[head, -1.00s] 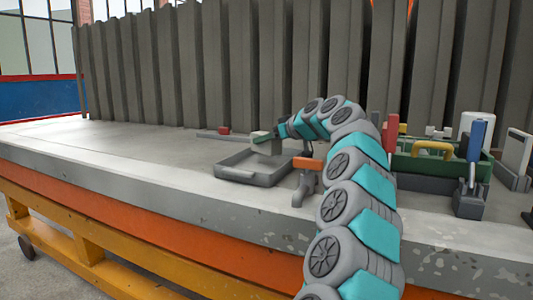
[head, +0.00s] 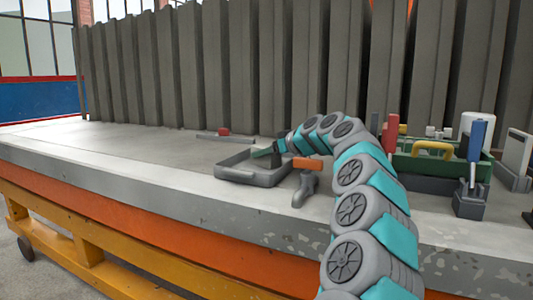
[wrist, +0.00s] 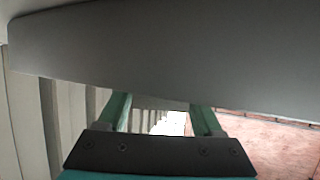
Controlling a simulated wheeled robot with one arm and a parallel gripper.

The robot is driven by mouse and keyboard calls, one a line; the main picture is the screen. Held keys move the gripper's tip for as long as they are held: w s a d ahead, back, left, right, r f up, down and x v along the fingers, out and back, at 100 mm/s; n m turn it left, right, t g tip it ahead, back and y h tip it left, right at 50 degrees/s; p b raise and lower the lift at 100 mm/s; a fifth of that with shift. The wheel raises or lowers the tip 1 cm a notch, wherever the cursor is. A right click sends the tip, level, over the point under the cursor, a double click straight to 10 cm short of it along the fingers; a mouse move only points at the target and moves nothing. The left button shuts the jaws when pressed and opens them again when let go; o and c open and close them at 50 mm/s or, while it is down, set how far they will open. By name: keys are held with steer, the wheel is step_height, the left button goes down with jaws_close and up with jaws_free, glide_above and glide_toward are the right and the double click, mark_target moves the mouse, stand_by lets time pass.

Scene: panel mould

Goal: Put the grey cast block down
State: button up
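The grey cast block (wrist: 170,55) fills the top of the wrist view as a broad grey slab. My gripper (wrist: 160,105) has its two green fingers running up to the block; the block hides the fingertips. The fingers stand apart and look shut on it. The front wall hides what is lower, so I cannot tell whether the block touches the tray floor.
A tool with an orange handle (head: 307,163) lies just right of the tray. A green toolbox (head: 440,166) and a blue-handled tool (head: 476,140) stand at the right. The bench is clear at the left (head: 110,145).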

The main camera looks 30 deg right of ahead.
steer(key=shift+o, duration=1.3)
steer(key=shift+r, duration=0.1)
steer(key=shift+s+r, duration=0.1)
steer(key=b+v, duration=0.1)
steer(key=v, duration=1)
steer(key=shift+s+d+r, duration=0.15)
steer(key=shift+s+r, duration=0.1)
steer(key=shift+s, duration=0.05)
